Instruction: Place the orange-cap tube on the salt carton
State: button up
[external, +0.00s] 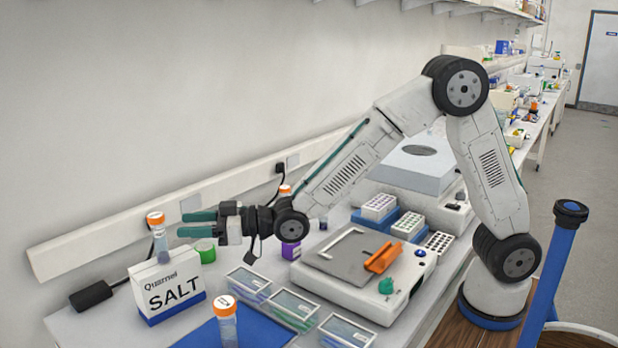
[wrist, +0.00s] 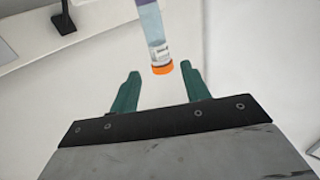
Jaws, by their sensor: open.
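An orange-cap tube (external: 160,240) stands upright on top of the white-and-blue salt carton (external: 172,286) at the left in the external view. My gripper (external: 184,224) is open just to the right of this tube, with its green fingers pointing at it and a small gap between. In the wrist view the tube (wrist: 155,30) shows beyond the open fingers (wrist: 160,72), its orange cap close to the gap between the fingertips. The carton cannot be made out clearly in the wrist view.
Another orange-cap tube (external: 226,322) stands at the front by a blue mat (external: 190,338), and one more orange cap (external: 285,190) shows behind my wrist. A green roll (external: 205,252) sits behind the carton. Clear-lidded boxes (external: 292,308) and a grey-white device (external: 345,290) stand to the right.

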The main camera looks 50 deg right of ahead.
jog(key=v, duration=0.4)
jog(key=shift+s+d, duration=0.1)
jog(key=w+d+r+m+h, duration=0.15)
jog(key=d+h, duration=0.35)
jog(key=d, duration=0.9)
jog(key=s+d+m+g+h, duration=0.2)
jog(key=s+d, duration=0.2)
jog(key=d, duration=0.4)
jog(key=s+d+m+g+h, duration=0.2)
jog(key=s+d+h, duration=0.15)
jog(key=d, duration=0.45)
jog(key=s+d+f+m+g, duration=0.1)
jog(key=s+d+g, duration=0.1)
jog(key=s+d, duration=0.3)
jog(key=s+d+f+m+g+h, duration=0.1)
jog(key=s+d+g, duration=0.2)
jog(key=s, duration=0.9)
jog(key=s+d+f+m+g+h, duration=0.1)
jog(key=s+d+g, duration=0.1)
jog(key=s+d, duration=0.5)
jog(key=s, duration=0.2)
jog(key=shift+s+f+g, duration=0.25)
jog(key=shift+s+g, duration=0.05)
